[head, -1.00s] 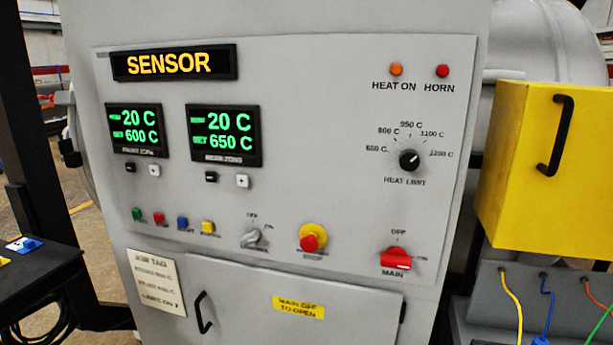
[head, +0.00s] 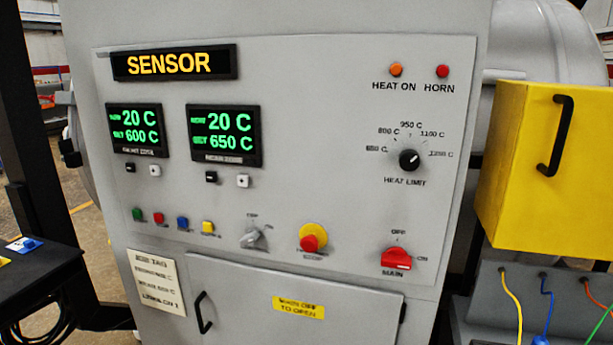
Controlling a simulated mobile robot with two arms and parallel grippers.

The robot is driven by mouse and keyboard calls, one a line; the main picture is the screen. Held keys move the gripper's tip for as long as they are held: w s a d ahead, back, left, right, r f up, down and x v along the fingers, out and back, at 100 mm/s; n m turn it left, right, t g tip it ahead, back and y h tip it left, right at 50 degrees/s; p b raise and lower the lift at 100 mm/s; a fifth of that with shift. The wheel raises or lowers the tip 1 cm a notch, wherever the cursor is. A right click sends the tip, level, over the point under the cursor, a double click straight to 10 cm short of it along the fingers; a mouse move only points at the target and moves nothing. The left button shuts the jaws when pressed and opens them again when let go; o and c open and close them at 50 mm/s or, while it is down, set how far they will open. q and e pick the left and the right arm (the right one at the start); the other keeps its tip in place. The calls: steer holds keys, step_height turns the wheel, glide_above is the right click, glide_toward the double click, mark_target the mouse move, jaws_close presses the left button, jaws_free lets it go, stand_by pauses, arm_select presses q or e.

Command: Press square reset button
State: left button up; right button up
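Nothing covers the buttons. Neither of my grippers is in view.
Right of the buttons are a grey rotary switch (head: 251,237), a round red stop button on yellow (head: 312,238) and a red main switch (head: 396,259). The sign (head: 173,65) reads SENSOR. A yellow box (head: 520,185) stands at right, a dark table (head: 50,280) at left.

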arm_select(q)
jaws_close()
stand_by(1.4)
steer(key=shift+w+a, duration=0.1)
